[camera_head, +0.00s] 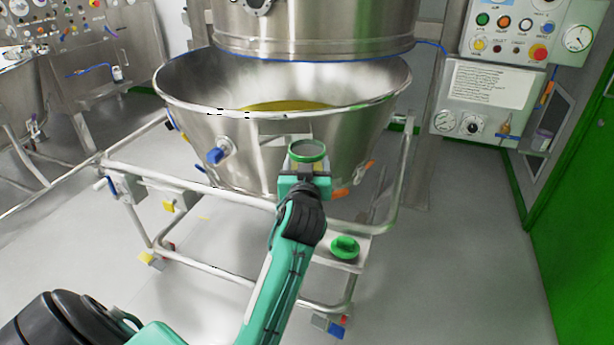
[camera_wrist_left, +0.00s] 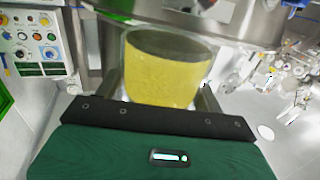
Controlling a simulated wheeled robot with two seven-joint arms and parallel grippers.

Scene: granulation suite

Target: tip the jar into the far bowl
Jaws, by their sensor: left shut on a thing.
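My left gripper (camera_head: 305,183) is shut on a clear jar (camera_head: 307,153) with a green rim and an open top. In the left wrist view the jar (camera_wrist_left: 168,75) holds yellow granules, and my left gripper's fingers (camera_wrist_left: 160,97) stand on either side of it. The jar looks roughly upright, in front of the near wall of a large steel bowl (camera_head: 240,130) that has yellow material (camera_head: 283,106) inside. Another steel bowl (camera_head: 18,100) shows partly at the left edge. I cannot tell which one is the far bowl. My right gripper is out of view.
A green lid (camera_head: 344,246) lies on a small shelf of the tubular frame (camera_head: 232,200) around the large bowl. A steel vessel (camera_head: 315,28) hangs above the bowl. A control panel (camera_head: 490,95) stands at right. The floor (camera_head: 450,270) at right is clear.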

